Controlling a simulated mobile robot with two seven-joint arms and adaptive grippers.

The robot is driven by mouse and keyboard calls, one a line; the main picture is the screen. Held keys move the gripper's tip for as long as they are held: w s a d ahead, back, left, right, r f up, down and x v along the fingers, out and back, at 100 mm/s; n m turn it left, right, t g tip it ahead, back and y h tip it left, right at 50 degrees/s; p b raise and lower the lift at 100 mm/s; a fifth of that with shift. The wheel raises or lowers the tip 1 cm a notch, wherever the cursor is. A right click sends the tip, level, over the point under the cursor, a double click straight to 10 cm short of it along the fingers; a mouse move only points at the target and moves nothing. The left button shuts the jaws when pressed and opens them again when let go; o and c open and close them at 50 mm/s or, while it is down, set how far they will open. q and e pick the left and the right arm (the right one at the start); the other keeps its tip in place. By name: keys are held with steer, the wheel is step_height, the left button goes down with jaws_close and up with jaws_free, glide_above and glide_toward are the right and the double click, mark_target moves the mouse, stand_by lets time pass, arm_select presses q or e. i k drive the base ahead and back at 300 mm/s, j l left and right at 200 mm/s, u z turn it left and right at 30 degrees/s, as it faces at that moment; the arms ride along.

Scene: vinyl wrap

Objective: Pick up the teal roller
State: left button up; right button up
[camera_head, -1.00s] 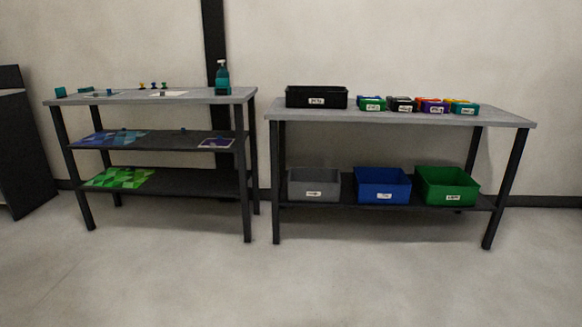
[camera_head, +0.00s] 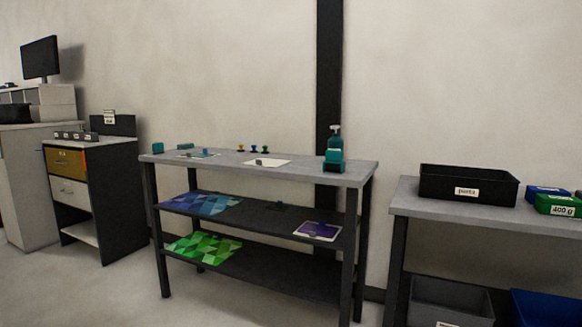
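Several small teal items stand on the grey top of a shelved table (camera_head: 225,165). A teal block-like item (camera_head: 158,148) is at its far left end. A flatter teal item (camera_head: 186,146) lies just right of it. A teal spray bottle (camera_head: 335,147) stands upright at the right end, with a dark teal piece at its base. The items are too small for me to tell which is the roller. Neither of my grippers is in view.
Small coloured knobs (camera_head: 253,149) and a white sheet (camera_head: 267,162) are on the tabletop. Patterned sheets lie on the lower shelves. A second table with a black bin (camera_head: 467,185) stands right. A drawer cabinet (camera_head: 95,195) stands left. The floor in front is open.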

mark_target(332, 156)
steer(key=i+j, duration=0.4)
steer(key=i, duration=0.2)
steer(key=i+j+z, duration=0.15)
steer(key=i+j, duration=0.25)
steer(key=i, duration=0.15)
